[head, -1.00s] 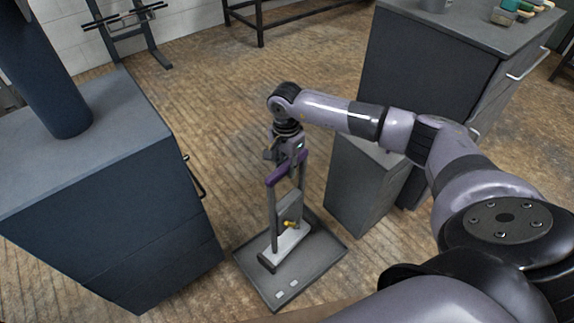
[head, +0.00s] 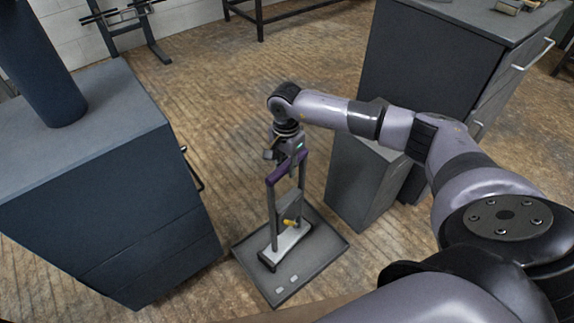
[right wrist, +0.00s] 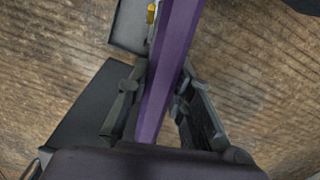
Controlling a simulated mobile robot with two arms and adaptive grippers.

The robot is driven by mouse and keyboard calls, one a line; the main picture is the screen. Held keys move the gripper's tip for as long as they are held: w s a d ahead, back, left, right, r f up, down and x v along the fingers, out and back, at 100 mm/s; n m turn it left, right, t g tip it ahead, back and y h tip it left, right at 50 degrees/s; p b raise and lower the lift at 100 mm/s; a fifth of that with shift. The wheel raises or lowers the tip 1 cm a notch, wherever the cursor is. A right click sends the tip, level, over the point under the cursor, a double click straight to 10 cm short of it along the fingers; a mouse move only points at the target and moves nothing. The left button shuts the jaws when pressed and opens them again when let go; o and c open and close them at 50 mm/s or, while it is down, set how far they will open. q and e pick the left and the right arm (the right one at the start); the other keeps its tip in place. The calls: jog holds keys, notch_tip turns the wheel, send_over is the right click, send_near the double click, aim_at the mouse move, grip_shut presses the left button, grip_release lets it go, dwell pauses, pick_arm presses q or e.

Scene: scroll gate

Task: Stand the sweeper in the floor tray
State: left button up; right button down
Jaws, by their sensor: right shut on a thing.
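The sweeper has a purple handle bar (head: 286,168), two grey uprights, a pale base (head: 290,243) and a small yellow knob (head: 290,222). It stands roughly upright over the grey floor tray (head: 318,262), its base within the tray's outline. I cannot tell whether the base touches the tray floor. My right gripper (head: 288,156) is shut on the purple handle from above. In the right wrist view the purple bar (right wrist: 170,70) runs between the two fingers (right wrist: 158,105). My left gripper is not in view.
A dark cabinet (head: 110,215) with a side handle stands left of the tray. A low grey block (head: 360,185) and a tall cabinet (head: 430,65) stand on the right. Open wooden floor (head: 215,105) lies behind the tray. A black rack (head: 125,35) is at the back wall.

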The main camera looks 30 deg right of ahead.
jog(key=shift+w, duration=0.1)
dwell(0.7)
jog(key=c, duration=1.7)
grip_release()
jog(key=o, duration=0.4)
jog(key=shift+f, duration=0.1)
jog(key=shift+c, duration=0.2)
jog(key=shift+s+f, duration=0.15)
jog(key=shift+s, duration=0.05)
notch_tip(320, 180, up, 12)
jog(key=shift+w, duration=0.2)
